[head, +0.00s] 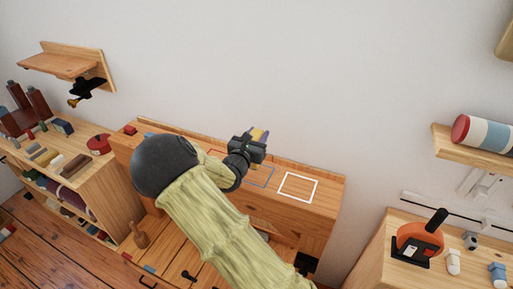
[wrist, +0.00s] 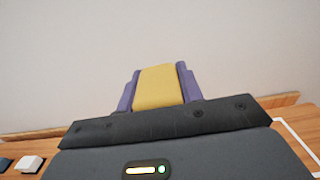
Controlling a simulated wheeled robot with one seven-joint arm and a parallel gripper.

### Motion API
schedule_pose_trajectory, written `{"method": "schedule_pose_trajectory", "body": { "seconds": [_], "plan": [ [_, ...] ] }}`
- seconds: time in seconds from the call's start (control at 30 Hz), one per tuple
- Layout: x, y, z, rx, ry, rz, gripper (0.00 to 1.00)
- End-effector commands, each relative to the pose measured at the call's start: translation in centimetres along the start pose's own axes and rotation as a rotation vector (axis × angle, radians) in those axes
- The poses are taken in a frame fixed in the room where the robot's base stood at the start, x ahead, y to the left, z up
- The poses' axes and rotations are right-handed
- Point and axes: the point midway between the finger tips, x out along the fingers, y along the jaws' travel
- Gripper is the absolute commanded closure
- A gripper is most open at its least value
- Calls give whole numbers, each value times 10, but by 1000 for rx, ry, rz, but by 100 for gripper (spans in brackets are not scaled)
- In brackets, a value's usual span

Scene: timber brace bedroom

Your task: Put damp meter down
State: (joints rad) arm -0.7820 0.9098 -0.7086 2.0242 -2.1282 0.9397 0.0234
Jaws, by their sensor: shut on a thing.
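The damp meter looks like a yellow block (wrist: 158,88) in the wrist view, with purple pieces on both sides that may be my finger pads. My gripper (head: 258,137) is shut on it over the back of the wooden dresser top (head: 325,191). In the head view only a small yellow and purple part shows past my gripper. A white square outline (head: 298,186) lies on the dresser top at the right. A blue outline (head: 262,177) lies left of it, and a red outline further left is mostly hidden by my arm. I cannot tell whether the meter touches the top.
A small red block (head: 130,130) sits at the dresser's left end. A side shelf (head: 85,167) with several items stands left. A right-hand cabinet holds an orange device (head: 418,243). The white outline is empty. The wall stands close behind.

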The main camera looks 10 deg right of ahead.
Motion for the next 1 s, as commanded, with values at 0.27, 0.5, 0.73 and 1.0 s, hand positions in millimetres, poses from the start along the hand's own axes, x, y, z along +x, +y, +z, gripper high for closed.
{"method": "schedule_pose_trajectory", "body": {
  "seconds": [0.27,0.5,0.73,1.0],
  "plan": [
    [0,1,-3,3,-3,0,86],
    [0,1,-20,-1,-1,1,86],
    [0,1,-44,0,-2,2,86],
    [0,0,-46,2,-2,1,86]
  ]
}}
